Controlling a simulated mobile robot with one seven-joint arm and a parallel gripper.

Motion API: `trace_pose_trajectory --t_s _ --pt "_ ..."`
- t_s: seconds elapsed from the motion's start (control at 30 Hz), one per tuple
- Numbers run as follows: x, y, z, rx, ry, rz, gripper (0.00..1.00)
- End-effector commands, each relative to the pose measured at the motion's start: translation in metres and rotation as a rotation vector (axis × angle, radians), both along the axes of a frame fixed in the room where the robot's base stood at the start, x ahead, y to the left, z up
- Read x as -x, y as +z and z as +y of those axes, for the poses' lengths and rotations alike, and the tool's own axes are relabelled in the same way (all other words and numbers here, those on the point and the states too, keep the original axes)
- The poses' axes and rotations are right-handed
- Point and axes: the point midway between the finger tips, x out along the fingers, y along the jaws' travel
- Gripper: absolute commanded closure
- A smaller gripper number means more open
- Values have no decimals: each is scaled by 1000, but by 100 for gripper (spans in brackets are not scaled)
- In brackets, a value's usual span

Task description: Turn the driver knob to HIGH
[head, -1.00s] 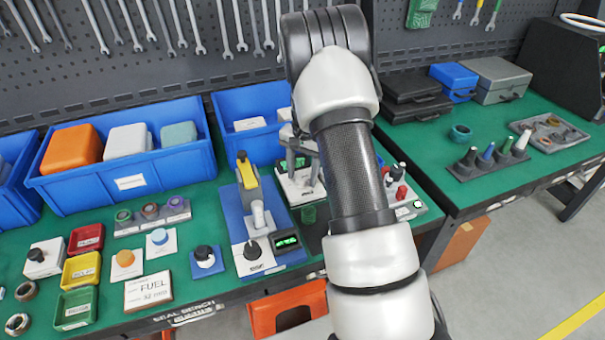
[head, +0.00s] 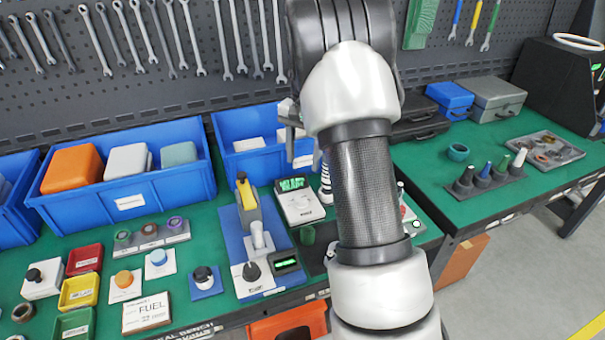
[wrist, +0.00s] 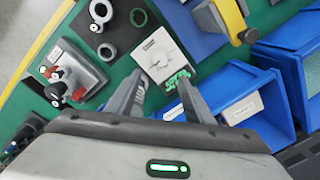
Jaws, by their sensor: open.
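My gripper (wrist: 160,78) is open and empty in the wrist view, its two grey fingers apart above the bench near a white scale (wrist: 158,50). In the head view my arm hides most of it. No knob is readably marked as the driver knob. Black knobs show on the blue-based press (head: 252,271), on a small blue plate (head: 203,275) and on a white box (head: 35,275). A device with black and red controls (wrist: 72,75) is at the left in the wrist view, and my arm partly hides it in the head view. No HIGH mark is readable.
The white scale (head: 300,205) has a lit green display. Blue bins (head: 125,178) line the back of the bench. A yellow lever (head: 246,192) stands on the press. Coloured trays (head: 80,291) and a FUEL card (head: 146,313) lie at the left.

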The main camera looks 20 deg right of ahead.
Motion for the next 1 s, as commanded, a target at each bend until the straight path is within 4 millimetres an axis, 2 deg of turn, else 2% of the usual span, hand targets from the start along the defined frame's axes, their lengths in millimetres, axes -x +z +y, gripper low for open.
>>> trace_pose_trajectory --t_s 0.1,0.2,0.37,0.83,0.93,1.0 --pt "0 20 -1 1 0 -2 52" --pt "1 30 -1 1 0 -1 52" --pt "1 36 -1 1 0 1 52" --pt "2 36 -1 0 1 0 52" --pt "5 44 2 0 12 -11 52" --pt "13 58 7 0 35 -29 52"
